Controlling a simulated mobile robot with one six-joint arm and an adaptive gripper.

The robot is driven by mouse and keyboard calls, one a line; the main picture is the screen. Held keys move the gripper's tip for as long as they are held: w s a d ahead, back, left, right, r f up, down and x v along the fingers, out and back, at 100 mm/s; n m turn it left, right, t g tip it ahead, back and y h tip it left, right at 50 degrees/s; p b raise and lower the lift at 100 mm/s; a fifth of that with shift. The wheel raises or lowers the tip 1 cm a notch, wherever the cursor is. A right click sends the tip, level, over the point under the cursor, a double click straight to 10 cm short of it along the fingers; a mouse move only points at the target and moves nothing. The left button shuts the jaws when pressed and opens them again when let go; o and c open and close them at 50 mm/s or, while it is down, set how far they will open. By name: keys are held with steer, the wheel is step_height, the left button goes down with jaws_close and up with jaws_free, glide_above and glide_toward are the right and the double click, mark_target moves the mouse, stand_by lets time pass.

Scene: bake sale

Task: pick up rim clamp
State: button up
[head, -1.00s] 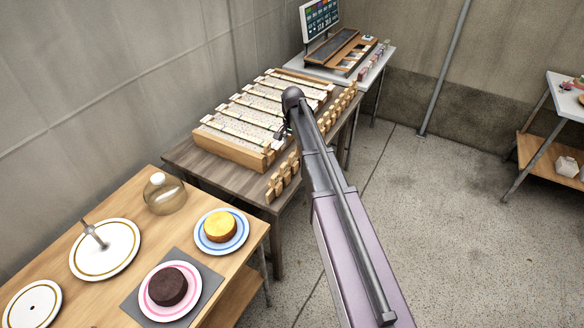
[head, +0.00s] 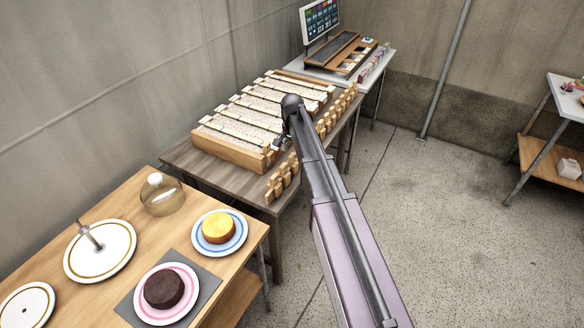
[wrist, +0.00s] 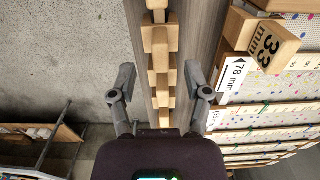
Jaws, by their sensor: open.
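Several light wooden clamp-like pieces stand in a row along the edge of the dark wooden table; they show in the head view (head: 283,181) and run up the middle of the wrist view (wrist: 161,47). I cannot tell which of them is the rim clamp. My gripper (wrist: 161,82) is open, with its two fingers apart on either side of the row's line in the wrist view. Nothing is held between them. In the head view my gripper (head: 281,137) is small and partly hidden by my arm, over the table's edge side.
A wooden rack with speckled strips (head: 235,139) lies beside the row; its "33 mm" block (wrist: 270,43) and "78 mm" label (wrist: 237,77) show right of the gripper. A nearer table (head: 124,207) holds cakes and plates. Bare floor (wrist: 62,45) lies left of the row.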

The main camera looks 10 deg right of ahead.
mark_target(292, 163)
steer(key=shift+f+b, duration=1.15)
steer(key=shift+f, duration=0.3)
jaws_close()
